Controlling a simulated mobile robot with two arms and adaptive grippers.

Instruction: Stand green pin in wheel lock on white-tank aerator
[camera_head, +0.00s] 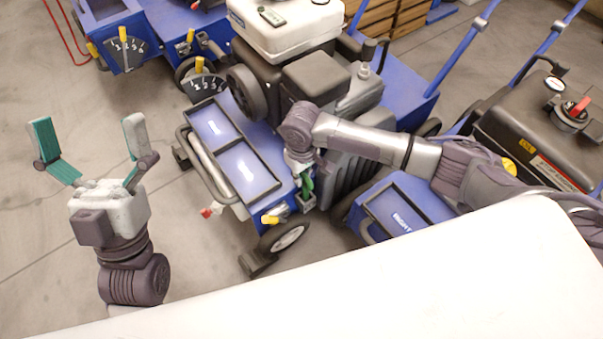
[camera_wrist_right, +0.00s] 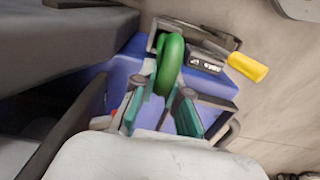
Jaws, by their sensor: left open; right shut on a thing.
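The white-tank aerator (camera_head: 285,35) stands in the middle of the head view, with a blue deck and black trays. Its wheel lock (camera_head: 307,203) is at the deck's near corner, above the small wheel; the lock's dark bracket (camera_wrist_right: 222,42) shows at the top of the right wrist view. My right gripper (camera_head: 304,176) points down over that corner, shut on the green pin (camera_wrist_right: 170,62). The pin's looped head shows at the fingertips, over the bracket. Its lower end is hidden, so I cannot tell whether it is in the lock. My left gripper (camera_head: 88,138) is open and empty, away to the left.
A yellow-tipped lever (camera_wrist_right: 248,66) sticks out beside the lock; it also shows in the head view (camera_head: 271,219). A blue aerator marked RIGHT (camera_head: 410,215) stands close on the right. Another blue machine (camera_head: 135,50) is behind left. Clear floor surrounds my left gripper.

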